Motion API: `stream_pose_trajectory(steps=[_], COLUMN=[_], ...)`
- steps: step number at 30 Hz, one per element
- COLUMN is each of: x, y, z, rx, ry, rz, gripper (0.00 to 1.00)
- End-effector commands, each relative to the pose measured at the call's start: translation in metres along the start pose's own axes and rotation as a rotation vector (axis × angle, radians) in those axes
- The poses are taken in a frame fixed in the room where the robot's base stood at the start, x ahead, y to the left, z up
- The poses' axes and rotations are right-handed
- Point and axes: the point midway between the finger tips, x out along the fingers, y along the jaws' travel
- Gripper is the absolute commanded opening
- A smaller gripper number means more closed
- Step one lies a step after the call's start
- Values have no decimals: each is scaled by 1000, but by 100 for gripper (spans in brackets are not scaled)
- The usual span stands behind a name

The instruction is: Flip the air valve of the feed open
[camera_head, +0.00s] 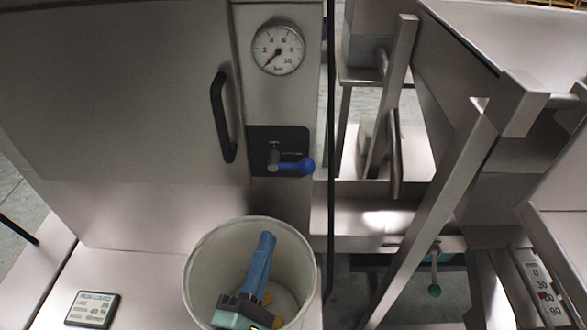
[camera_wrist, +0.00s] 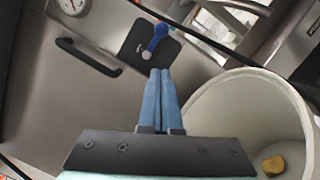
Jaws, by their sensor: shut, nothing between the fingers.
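The air valve is a small metal body with a blue-knobbed lever (camera_head: 297,167) on a black plate (camera_head: 291,138), on the steel cabinet front. In the head view the lever points right, roughly level. The blue lever also shows in the wrist view (camera_wrist: 155,39), just beyond my fingertips. My gripper (camera_head: 267,238) has blue fingers, pressed together and empty. In the head view it appears over the white bucket, below the valve. In the wrist view the fingertips (camera_wrist: 160,72) point at the plate's lower part. I cannot tell whether they touch it; they look apart from the lever.
The white bucket (camera_head: 205,255) holds yellow pieces (camera_wrist: 273,165). A pressure gauge (camera_head: 278,48) above the valve has its needle low left, near zero. A black door handle (camera_head: 222,117) is left of the valve. Steel frame bars (camera_head: 440,210) stand right. A small display (camera_head: 93,309) lies lower left.

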Motion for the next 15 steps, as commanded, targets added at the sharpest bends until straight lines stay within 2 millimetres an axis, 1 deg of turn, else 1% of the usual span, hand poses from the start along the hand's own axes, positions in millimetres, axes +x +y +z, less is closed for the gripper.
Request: stream_pose_trajectory(steps=[1, 4, 15], x=[-7, -12, -10], y=[-2, -6, -6], z=[-3, -7, -7], rx=[-53, -105, -109], ry=[15, 24, 22], rz=[-1, 3, 5], gripper=[0, 0, 0])
